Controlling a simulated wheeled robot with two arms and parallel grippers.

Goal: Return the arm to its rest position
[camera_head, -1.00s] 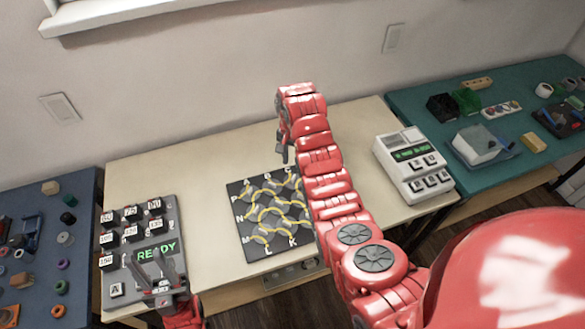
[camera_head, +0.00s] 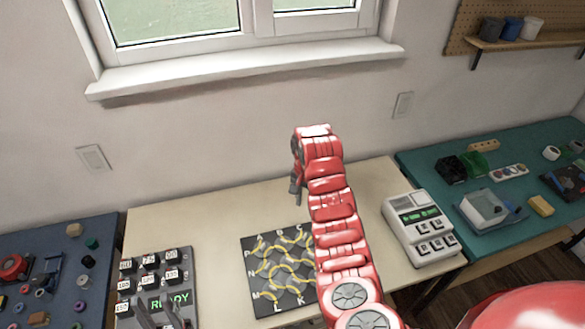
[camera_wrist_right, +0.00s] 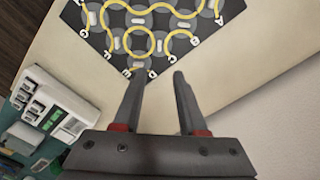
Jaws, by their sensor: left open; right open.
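My right arm (camera_head: 335,215) is red and reaches up from the lower right over the pale table. Its gripper (camera_head: 296,190) points down at the far side of the black tile board (camera_head: 262,298), and the arm hides the board's right part. In the right wrist view the gripper (camera_wrist_right: 158,74) is open, with nothing between its fingers. The board (camera_wrist_right: 100,22) with yellow curved lines lies beyond the fingertips, apart from them. My left gripper (camera_head: 160,316) is open at the lower left, over the grey READY panel (camera_head: 180,262); its lower part is cut off.
A white keyed device (camera_head: 420,228) stands at the table's right end. A teal table (camera_head: 430,170) with several parts is at the right, a blue table (camera_head: 60,240) with small parts at the left. The back middle of the pale table (camera_head: 220,205) is clear.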

